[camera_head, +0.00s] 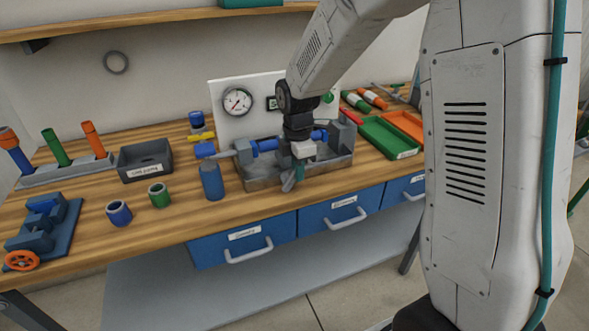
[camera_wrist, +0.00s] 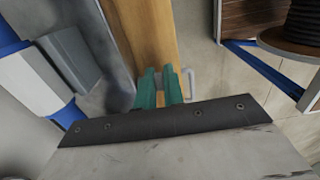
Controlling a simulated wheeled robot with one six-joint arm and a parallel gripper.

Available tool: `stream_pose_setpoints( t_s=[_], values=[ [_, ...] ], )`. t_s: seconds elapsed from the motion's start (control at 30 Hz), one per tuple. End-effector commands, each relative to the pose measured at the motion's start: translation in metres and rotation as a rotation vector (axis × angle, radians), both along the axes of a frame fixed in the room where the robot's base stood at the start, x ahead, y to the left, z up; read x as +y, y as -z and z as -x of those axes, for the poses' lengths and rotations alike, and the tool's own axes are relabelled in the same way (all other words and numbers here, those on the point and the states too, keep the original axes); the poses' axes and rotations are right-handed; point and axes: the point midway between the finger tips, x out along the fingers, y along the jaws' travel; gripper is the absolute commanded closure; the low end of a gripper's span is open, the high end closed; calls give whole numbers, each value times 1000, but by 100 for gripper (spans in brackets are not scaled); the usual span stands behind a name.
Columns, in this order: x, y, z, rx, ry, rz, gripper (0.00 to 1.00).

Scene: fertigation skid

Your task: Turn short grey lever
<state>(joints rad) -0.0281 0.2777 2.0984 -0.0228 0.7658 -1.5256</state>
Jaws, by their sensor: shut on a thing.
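My gripper (camera_head: 297,170) points down at the front of the skid's metal tray (camera_head: 262,182), with teal fingers. A short grey lever (camera_head: 288,184) shows just at the fingertips, in front of the tray, and my gripper is shut on it. In the wrist view my teal fingers (camera_wrist: 160,88) are close together over the bench edge. The part between them is mostly hidden there. Blue pipework (camera_head: 266,146) with grey fittings runs along the tray behind my gripper. Part of it is hidden by my wrist.
A panel with a round gauge (camera_head: 237,102) stands behind the skid. A yellow handle (camera_head: 201,137) and a blue-grey cylinder (camera_head: 211,180) are to its left. A green tray (camera_head: 388,138) lies to its right. Blue drawers (camera_head: 243,247) are below.

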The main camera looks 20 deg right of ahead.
Motion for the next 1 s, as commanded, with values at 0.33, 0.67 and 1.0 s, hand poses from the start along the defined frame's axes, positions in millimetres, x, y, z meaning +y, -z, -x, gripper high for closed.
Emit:
stream_pose_setpoints(
  t_s=[0.33, 0.67, 1.0],
  values=[
    [-16, 11, -1, -2, 9, -330, 100],
    [-23, 23, -1, -2, 5, -616, 100],
    [-25, 31, -1, -4, 2, -799, 100]
  ],
)
